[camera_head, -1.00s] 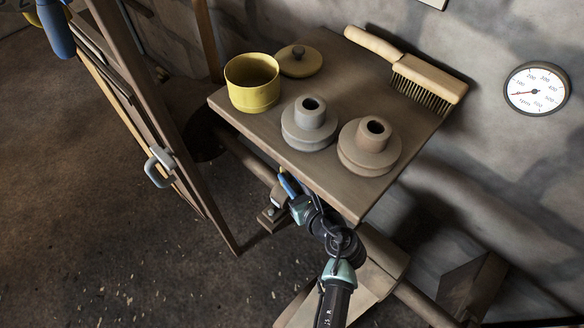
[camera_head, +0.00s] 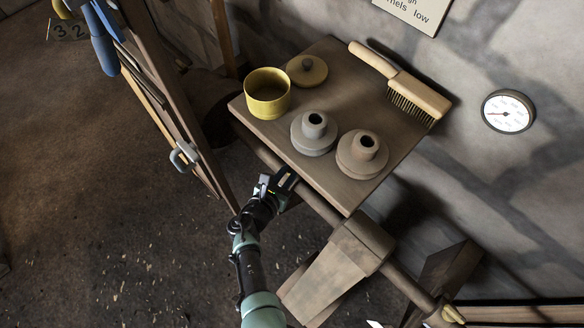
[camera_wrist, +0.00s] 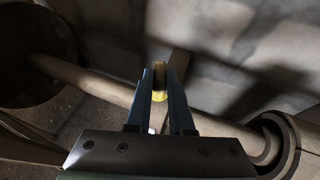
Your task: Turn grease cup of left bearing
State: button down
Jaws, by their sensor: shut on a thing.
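The grease cup (camera_wrist: 159,95) is a small yellow, brass-like piece in the wrist view. It sits between the two blue fingers of my gripper (camera_wrist: 160,75), which are shut on it. The fingers cover its sides, and its seat on the left bearing is hidden. In the head view my gripper (camera_head: 281,184) is at the shaft, just below the table's front edge. Its body covers the left bearing and the cup there. The shaft (camera_wrist: 100,88) passes behind the fingers in the wrist view.
The wooden table (camera_head: 345,193) overhangs close beside my gripper. It carries a yellow pot (camera_head: 267,103), two stepped pulleys (camera_head: 315,145) and a brush (camera_head: 418,97). A leaning board (camera_head: 178,95) stands at left. A similar brass cup (camera_head: 453,314) shows at lower right.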

jog(key=m+g+h+b, duration=0.1)
jog(key=b, duration=0.1)
jog(key=m+g+h+b, duration=0.1)
jog(key=m, duration=0.1)
jog(key=w+m+g+h+b, duration=0.1)
jog(key=h+b, duration=0.1)
jog(key=shift+a+f+b, duration=0.25)
jog(key=shift+a+b, duration=0.1)
jog(key=shift+a, duration=0.05)
jog(key=m+g+h+b, duration=0.1)
jog(key=m+b, duration=0.1)
jog(key=b, duration=0.1)
jog(key=shift+w+r+g+h, duration=0.1)
jog(key=shift+g+h, duration=0.2)
jog(key=shift+g, duration=0.1)
jog(key=shift+r+m+g+h+b, duration=0.15)
jog(key=shift+m+g+h+b, duration=0.15)
jog(key=shift+m+g+b, duration=0.55)
jog(key=shift+r+b, duration=0.15)
jog(key=shift+b, duration=0.25)
jog(key=c, duration=0.8)
grip_release()
jog(key=shift+d, duration=0.1)
jog(key=p+v, duration=0.1)
jog(key=v, duration=1.2)
jog(key=shift+p, duration=0.35)
